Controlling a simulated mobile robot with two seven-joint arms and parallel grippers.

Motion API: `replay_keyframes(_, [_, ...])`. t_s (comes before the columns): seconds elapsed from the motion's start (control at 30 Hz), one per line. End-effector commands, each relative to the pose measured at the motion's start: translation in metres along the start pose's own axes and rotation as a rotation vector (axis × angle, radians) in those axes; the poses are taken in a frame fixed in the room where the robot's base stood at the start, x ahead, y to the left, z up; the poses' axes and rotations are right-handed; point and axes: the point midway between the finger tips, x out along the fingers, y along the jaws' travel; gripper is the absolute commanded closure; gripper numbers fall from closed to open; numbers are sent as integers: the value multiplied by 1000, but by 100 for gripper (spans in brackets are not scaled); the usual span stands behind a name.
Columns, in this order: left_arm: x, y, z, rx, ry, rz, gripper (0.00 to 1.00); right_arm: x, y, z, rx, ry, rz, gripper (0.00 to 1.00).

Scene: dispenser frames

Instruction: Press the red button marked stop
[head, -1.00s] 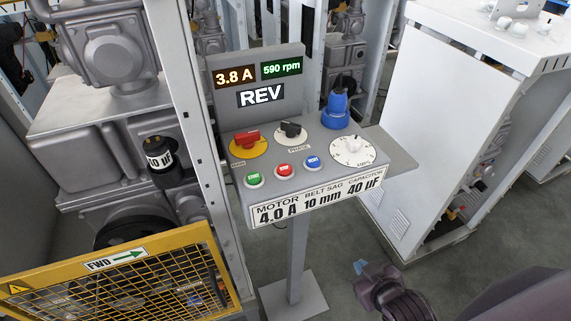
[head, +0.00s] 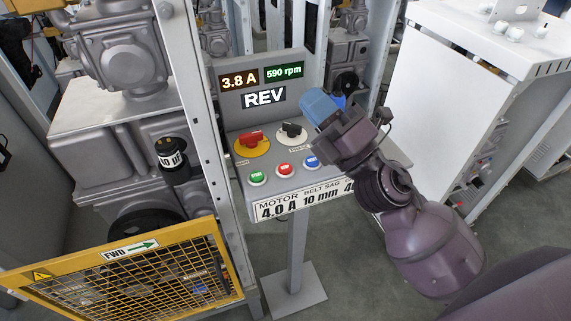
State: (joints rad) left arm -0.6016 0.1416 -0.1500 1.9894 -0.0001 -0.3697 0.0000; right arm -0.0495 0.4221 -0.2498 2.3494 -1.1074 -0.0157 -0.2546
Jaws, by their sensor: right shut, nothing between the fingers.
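The red stop button (head: 285,170) sits on the sloped top of the grey control panel, in the middle of a row. A green button (head: 257,175) is on its left and a blue button (head: 312,161) on its right. My right gripper (head: 316,104) is above the right part of the panel, with its blue fingertips shut and empty, pointing up and left. It is apart from the red button in the picture, up and to the right of it. My left gripper is not in view.
A red rotary switch (head: 252,139) on a yellow disc and a black phase knob (head: 291,129) stand above the buttons. The display (head: 264,97) reads 3.8 A, 590 rpm and REV. A yellow mesh guard (head: 130,270) is at lower left. A white cabinet (head: 440,110) stands at right.

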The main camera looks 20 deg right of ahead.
Motion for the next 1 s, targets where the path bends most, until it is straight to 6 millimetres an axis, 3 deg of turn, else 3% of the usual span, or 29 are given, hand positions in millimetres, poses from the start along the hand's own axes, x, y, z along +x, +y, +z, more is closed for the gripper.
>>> replay_keyframes(0.03, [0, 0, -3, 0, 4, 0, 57, 11, 11, -15, -111, 113, 48, 100])
replay_keyframes(0.17, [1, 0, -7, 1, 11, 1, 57, 24, 20, -55, -405, 405, 137, 100])
replay_keyframes(0.3, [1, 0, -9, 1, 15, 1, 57, 25, 10, -87, -729, 709, 189, 100])
replay_keyframes(0.4, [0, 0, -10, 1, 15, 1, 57, 22, -7, -97, -964, 919, 193, 100])
replay_keyframes(0.53, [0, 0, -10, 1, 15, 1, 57, 19, -34, -90, -1260, 1172, 148, 100])
replay_keyframes(0.7, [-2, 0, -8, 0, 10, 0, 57, 19, -60, -58, -1564, 1421, 25, 100])
replay_keyframes(0.83, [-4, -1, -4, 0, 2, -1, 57, 20, -68, -36, -1700, 1529, -67, 100])
replay_keyframes(1.0, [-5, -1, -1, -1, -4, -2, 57, 21, -71, -23, -1765, 1582, -123, 100])
